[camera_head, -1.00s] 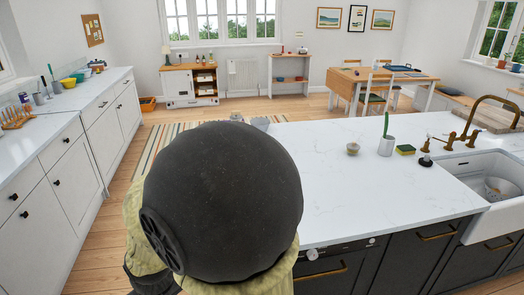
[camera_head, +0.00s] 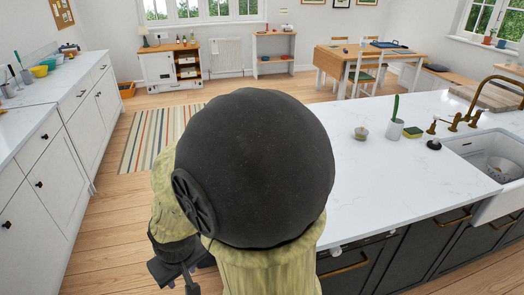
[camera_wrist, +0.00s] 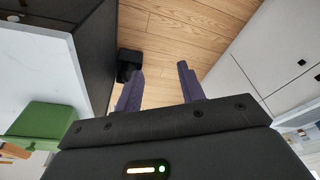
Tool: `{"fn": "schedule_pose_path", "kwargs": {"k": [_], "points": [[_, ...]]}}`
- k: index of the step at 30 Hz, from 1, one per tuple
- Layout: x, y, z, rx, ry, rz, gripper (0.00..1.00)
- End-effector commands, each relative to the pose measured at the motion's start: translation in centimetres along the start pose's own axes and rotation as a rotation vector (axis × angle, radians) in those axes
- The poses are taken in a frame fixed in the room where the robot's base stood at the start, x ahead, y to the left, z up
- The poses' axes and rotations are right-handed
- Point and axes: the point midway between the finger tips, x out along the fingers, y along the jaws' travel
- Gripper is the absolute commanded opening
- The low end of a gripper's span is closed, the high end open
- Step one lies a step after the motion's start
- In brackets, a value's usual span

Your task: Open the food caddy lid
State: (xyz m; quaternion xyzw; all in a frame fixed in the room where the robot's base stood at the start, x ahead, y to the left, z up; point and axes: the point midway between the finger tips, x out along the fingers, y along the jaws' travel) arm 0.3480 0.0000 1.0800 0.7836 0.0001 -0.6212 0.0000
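A green box-like object (camera_wrist: 45,125), which may be the food caddy, shows at the left edge of the wrist view beside a white surface. Only part of it is in view, and I cannot make out its lid clearly. No food caddy shows in the head view, where my dark arm joint covers part of the island. My gripper (camera_wrist: 160,69) has its two fingers apart with nothing between them. Wooden floor shows beyond them. The green object is left of the fingers and apart from them.
A sink (camera_head: 495,165) is at right. White cabinets (camera_head: 60,180) line the left. Floor with a striped rug (camera_head: 150,140) lies between.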

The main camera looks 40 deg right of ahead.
Motion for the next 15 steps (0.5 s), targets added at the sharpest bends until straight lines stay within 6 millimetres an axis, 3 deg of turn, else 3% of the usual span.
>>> {"fn": "schedule_pose_path", "kwargs": {"k": [5,8,11,15], "points": [[-0.5,1.0,-1.5,0.046,0.004,0.004,0.44],[-1.3,3.4,-4.1,0.134,0.008,0.014,0.44],[-2.5,7.0,-7.7,0.253,0.018,0.03,0.44],[-4.6,14.2,-12.4,0.438,0.038,0.068,0.44]]}}
